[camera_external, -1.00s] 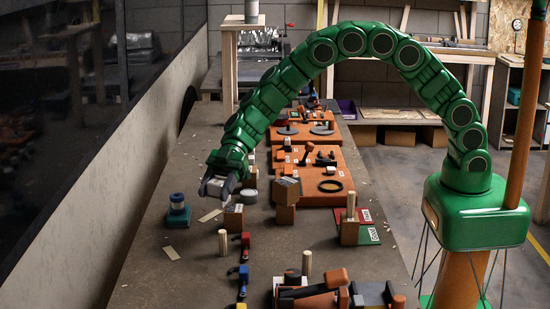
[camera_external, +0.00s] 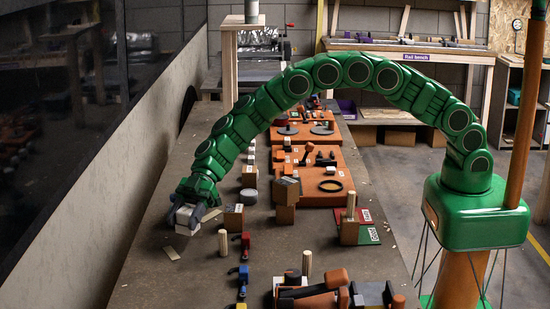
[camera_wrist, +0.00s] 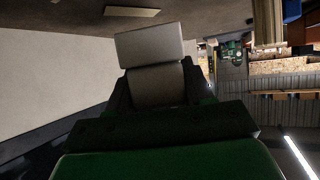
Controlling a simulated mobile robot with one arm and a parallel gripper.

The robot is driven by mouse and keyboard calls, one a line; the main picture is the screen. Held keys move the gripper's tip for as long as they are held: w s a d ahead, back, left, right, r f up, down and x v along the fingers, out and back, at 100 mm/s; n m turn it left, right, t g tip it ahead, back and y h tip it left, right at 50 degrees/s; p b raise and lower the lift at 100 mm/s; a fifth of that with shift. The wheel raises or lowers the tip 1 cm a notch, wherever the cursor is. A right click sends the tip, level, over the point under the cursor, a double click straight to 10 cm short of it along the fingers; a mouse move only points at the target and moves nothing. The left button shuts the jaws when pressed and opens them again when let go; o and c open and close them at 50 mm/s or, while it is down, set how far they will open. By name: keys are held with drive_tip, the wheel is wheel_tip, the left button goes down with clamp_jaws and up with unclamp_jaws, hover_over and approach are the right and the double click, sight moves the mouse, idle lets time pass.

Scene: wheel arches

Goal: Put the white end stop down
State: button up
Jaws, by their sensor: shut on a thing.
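The white end stop (camera_external: 186,227) is a small pale block at the left side of the long table, in the external view. My gripper (camera_external: 187,215) is shut on it from above. In the wrist view the end stop (camera_wrist: 150,45) shows a light face and a darker face, between the dark fingers of my gripper (camera_wrist: 152,88). The external view does not show clearly whether the end stop touches the table (camera_external: 180,285) or hangs just above it.
A grey round piece (camera_external: 249,196) and a wooden peg (camera_external: 223,242) are close by. The table's lower left is clear.

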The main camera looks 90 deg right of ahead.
sight(184, 232)
drive_tip(key=shift+w+a+f, duration=0.1)
drive_tip(key=shift+w+f, duration=0.1)
drive_tip(key=shift+f, duration=0.25)
drive_tip(key=shift+w+a+f, duration=0.1)
drive_tip(key=shift+w+f, duration=0.1)
drive_tip(key=shift+f, duration=0.2)
drive_tip(key=shift+d+f, duration=0.1)
drive_tip(key=shift+f, duration=1.1)
drive_tip(key=shift+f, duration=0.15)
drive_tip(key=o, duration=1.1)
drive_tip(key=shift+d+r, duration=0.2)
drive_tip(key=v, duration=1.1)
drive_tip(key=shift+s+d+r, duration=0.15)
drive_tip(key=shift+s+d, duration=0.05)
